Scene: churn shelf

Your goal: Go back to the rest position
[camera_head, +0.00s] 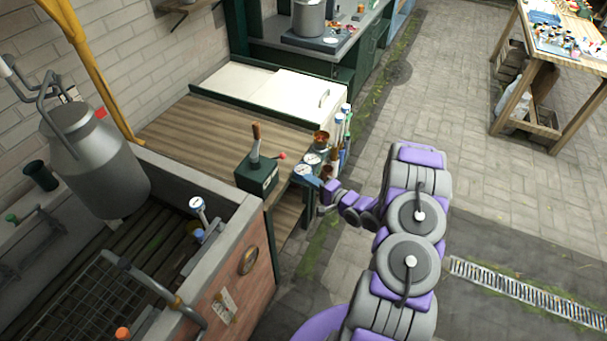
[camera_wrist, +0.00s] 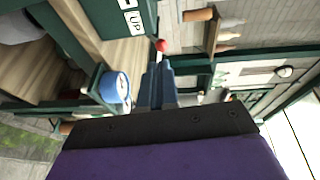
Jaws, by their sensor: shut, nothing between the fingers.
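My gripper (camera_wrist: 158,84) shows in the wrist view with its narrow blue-grey fingers together and nothing between them. In the head view my purple and grey arm bends toward the wooden counter (camera_head: 215,125), with my gripper (camera_head: 313,182) small at the counter's right edge. A dark green control box (camera_head: 257,177) with a brown-handled lever and a red knob (camera_head: 282,156) stands just left of it. The red knob (camera_wrist: 160,45) appears beyond the fingertips in the wrist view. A blue-rimmed gauge (camera_wrist: 115,87) is close beside the fingers; I cannot tell whether they touch.
A copper cup (camera_head: 321,137) and several blue-capped tools line the counter's right edge. A metal churn (camera_head: 95,160) hangs over a brick-walled basin (camera_head: 240,270) at left. A wooden workbench (camera_head: 550,75) stands at the far right. The paving (camera_head: 440,110) between is open.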

